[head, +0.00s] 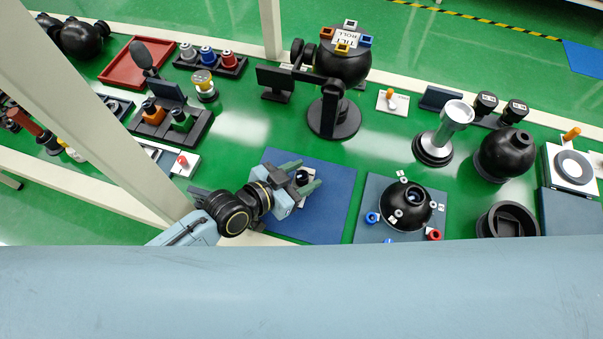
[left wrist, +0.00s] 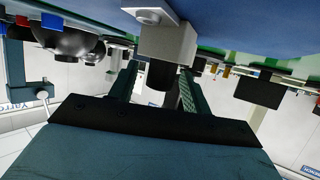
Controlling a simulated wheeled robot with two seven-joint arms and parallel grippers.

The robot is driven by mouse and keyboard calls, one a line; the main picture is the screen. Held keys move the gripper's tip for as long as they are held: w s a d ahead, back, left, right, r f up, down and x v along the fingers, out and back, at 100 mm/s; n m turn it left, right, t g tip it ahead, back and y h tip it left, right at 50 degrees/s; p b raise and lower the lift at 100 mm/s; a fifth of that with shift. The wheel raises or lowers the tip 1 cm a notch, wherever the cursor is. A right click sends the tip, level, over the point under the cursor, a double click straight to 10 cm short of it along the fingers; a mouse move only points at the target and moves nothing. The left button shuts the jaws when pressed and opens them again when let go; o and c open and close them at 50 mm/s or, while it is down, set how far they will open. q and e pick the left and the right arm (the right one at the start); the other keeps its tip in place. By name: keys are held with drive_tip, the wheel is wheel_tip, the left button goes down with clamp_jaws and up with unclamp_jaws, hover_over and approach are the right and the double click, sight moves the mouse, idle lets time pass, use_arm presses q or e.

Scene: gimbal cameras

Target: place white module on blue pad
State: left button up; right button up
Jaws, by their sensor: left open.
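The white module is a white block with a dark cylindrical part; in the left wrist view the block (left wrist: 172,42) shows against the blue pad (left wrist: 250,18). In the head view its dark part (head: 302,178) shows between my fingers, over the blue pad (head: 335,205). It appears to rest on the pad, though the contact is partly hidden. My left gripper (head: 305,176) is open, with one finger on each side of the module's dark part. It also shows in the left wrist view (left wrist: 158,75), with a gap around that part. My right gripper is not in view.
A grey-blue pad (head: 366,228) with a black dome (head: 407,205) lies to the right. A small white plate with a red knob (head: 185,165) is to the left. Green bench shows between these things.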

use_arm(q)
drive_tip(key=shift+r, duration=0.15)
drive_tip(key=shift+s+a+r, duration=0.1)
drive_tip(key=shift+s+a, duration=0.05)
drive_tip(key=shift+a, duration=0.1)
drive_tip(key=p+v, duration=0.1)
drive_tip(key=v, duration=1)
drive_tip(key=shift+s+p, duration=0.2)
drive_tip(key=shift+p, duration=0.1)
drive_tip(key=shift+a, duration=0.1)
